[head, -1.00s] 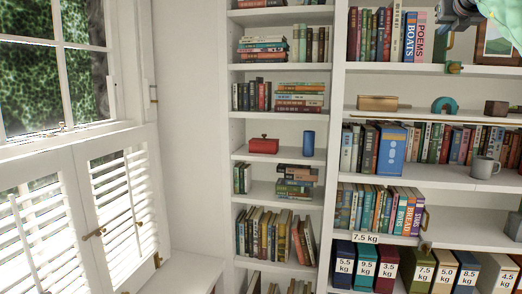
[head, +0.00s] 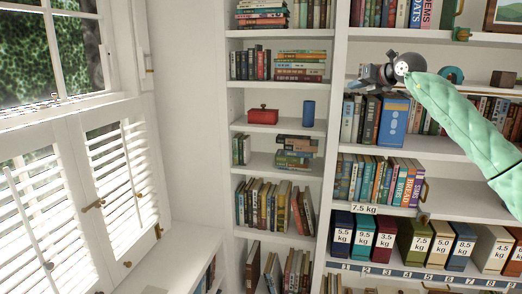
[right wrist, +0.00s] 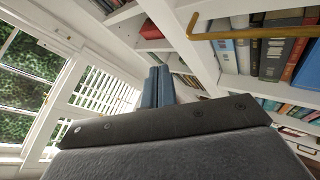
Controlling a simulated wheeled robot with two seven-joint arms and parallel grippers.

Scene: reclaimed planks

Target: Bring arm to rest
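My right arm, in a green padded sleeve, reaches in from the right in the head view. Its dark right gripper (head: 368,76) is in front of the upper shelf of the right bookcase (head: 341,60). In the right wrist view two blue-grey fingers (right wrist: 158,87) lie side by side, and nothing shows between them. The gripper and wrist hide part of that shelf. Whether the gripper touches the shelf cannot be told. My left gripper is not in view.
Shelves hold many books, a red box (head: 263,116), a blue cylinder (head: 308,113), a turquoise ring (head: 452,75) and weight-labelled boxes (head: 385,232). A brass rod (right wrist: 250,33) is close in the right wrist view. A shuttered window (head: 90,190) is at left.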

